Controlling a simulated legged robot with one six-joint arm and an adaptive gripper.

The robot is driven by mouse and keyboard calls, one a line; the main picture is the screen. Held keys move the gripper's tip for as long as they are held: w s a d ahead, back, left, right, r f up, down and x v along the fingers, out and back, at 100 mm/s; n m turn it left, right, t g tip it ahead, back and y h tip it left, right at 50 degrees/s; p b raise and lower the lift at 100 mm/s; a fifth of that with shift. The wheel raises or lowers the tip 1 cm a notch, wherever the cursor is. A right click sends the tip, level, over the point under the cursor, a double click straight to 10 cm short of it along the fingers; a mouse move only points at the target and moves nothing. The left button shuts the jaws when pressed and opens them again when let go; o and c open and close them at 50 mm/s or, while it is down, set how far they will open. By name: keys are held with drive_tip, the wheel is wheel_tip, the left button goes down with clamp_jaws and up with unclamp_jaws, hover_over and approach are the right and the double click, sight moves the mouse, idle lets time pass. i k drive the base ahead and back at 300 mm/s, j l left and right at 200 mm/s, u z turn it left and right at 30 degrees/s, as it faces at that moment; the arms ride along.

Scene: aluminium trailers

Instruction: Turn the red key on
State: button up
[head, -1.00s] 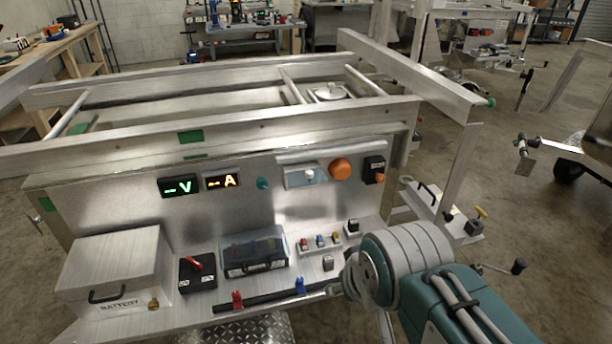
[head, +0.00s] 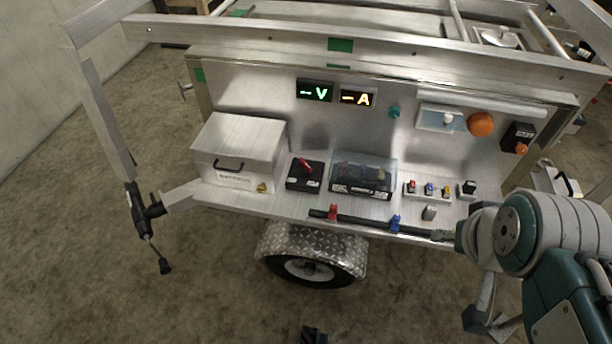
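The red key (head: 305,165) sits on top of a small black switch box (head: 304,178) on the trailer's shelf. The box stands between the silver battery box and a clear-lidded case. The key lies at a slant on the box. My arm enters at the lower right, well to the right of the key. My gripper cannot be made out clearly; a dark shape at the bottom edge is too cut off to identify.
The silver battery box (head: 239,152) stands left of the key and the clear-lidded case (head: 362,176) right of it. A black bar with red and blue clamps (head: 364,222) runs along the shelf's front edge. A wheel (head: 308,269) is below. Floor at left is clear.

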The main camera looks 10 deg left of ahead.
sight(307, 167)
drive_tip(key=i+j, duration=0.15)
drive_tip(key=j, duration=0.2)
drive_tip(key=i+j, duration=0.15)
drive_tip(key=j, duration=0.25)
drive_tip(key=i+j, duration=0.15)
drive_tip(key=j, duration=0.2)
drive_tip(key=i+j, duration=0.15)
drive_tip(key=j, duration=0.25)
